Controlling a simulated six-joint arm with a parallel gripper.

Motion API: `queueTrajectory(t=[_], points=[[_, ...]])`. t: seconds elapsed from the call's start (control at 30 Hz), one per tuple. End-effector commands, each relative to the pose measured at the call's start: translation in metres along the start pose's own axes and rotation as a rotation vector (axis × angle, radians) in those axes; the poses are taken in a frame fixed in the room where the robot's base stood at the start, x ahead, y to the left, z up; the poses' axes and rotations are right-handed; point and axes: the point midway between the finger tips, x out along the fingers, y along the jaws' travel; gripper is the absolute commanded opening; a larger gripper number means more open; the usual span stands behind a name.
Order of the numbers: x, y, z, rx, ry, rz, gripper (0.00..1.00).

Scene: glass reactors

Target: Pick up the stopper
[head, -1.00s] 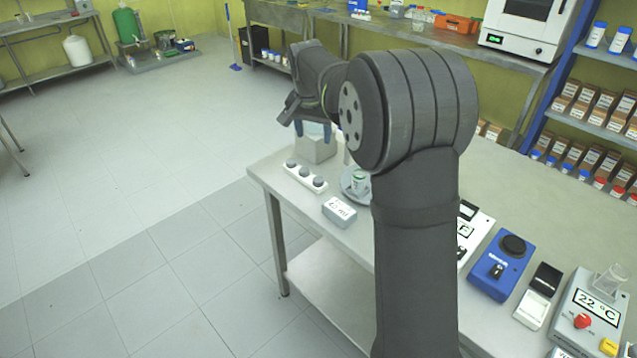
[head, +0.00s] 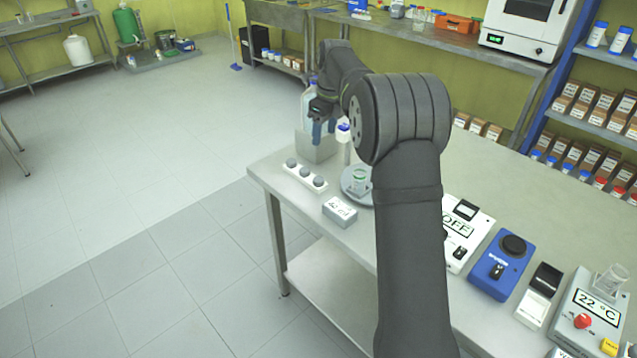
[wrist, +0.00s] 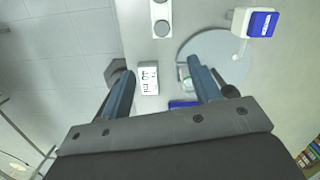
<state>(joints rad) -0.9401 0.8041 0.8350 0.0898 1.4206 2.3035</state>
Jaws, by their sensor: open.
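Three grey round pieces that look like stoppers (head: 305,171) sit in a row on a white strip (head: 297,177) near the table's left edge. My gripper (head: 324,130) is open and empty, above the table near the grey block. In the wrist view, my gripper (wrist: 158,72) has its blue fingers spread wide. Between them, farther down, lies a small labelled box (wrist: 149,79). I cannot tell which grey round is the one meant.
A grey block (head: 316,147) with a clear bottle (head: 307,104) stands behind the strip. A white post with a blue top (head: 343,131) rises beside a round plate (head: 350,190) bearing a small glass vessel (head: 361,179). A blue device (head: 500,264) stands to the right.

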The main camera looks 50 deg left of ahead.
Motion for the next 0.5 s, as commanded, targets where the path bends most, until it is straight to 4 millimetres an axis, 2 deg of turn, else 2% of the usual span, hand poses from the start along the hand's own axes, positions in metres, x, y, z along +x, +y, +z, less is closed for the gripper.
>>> queueTrajectory(t=[0.5], points=[[0.101, 0.001, 0.0, 0.002, 0.003, 0.003, 0.57]])
